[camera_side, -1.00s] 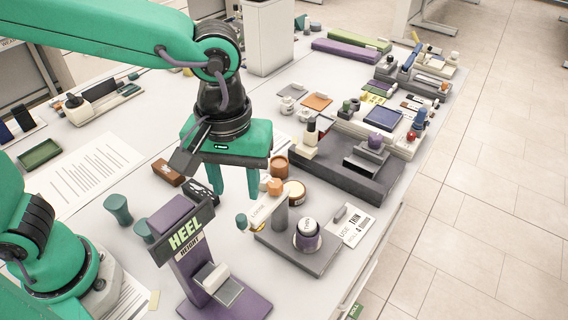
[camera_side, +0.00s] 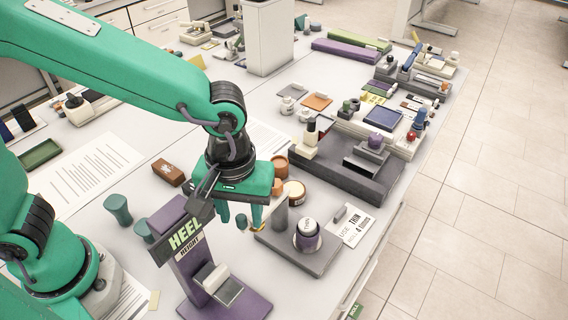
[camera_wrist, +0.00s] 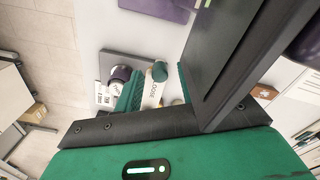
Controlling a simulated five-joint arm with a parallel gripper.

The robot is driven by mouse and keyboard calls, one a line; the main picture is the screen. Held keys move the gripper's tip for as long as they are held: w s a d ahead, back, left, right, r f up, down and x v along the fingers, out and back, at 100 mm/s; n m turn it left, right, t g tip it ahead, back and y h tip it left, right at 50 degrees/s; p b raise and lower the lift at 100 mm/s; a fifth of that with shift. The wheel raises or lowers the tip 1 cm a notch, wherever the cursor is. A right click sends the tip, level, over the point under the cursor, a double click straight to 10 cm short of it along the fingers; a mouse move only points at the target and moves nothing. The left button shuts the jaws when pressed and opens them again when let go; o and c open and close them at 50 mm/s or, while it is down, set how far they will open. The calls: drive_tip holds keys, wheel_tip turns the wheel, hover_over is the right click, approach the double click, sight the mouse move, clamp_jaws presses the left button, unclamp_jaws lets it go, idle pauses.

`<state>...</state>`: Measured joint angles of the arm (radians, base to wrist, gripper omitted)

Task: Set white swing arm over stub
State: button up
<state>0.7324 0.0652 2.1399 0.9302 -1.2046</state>
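The white swing arm (camera_wrist: 152,95) carries "LOOSE" lettering and has a green knob (camera_side: 241,221) at one end. In the side view my gripper hides most of the arm, near the grey post (camera_side: 280,217). The wrist view shows the knob (camera_wrist: 159,71) between the fingers.
The purple "HEEL HEIGHT" stand (camera_side: 187,250) is close at the left of my gripper. Brown-lidded jars (camera_side: 295,192) stand just behind. A white "USE THIN" card (camera_side: 351,226) lies at the plate's right. A large dark fixture (camera_side: 345,175) stands farther back.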

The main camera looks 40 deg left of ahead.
drive_tip(key=shift+f, duration=0.2)
clamp_jaws()
drive_tip(key=shift+d+n, duration=0.7)
drive_tip(key=shift+n, duration=0.1)
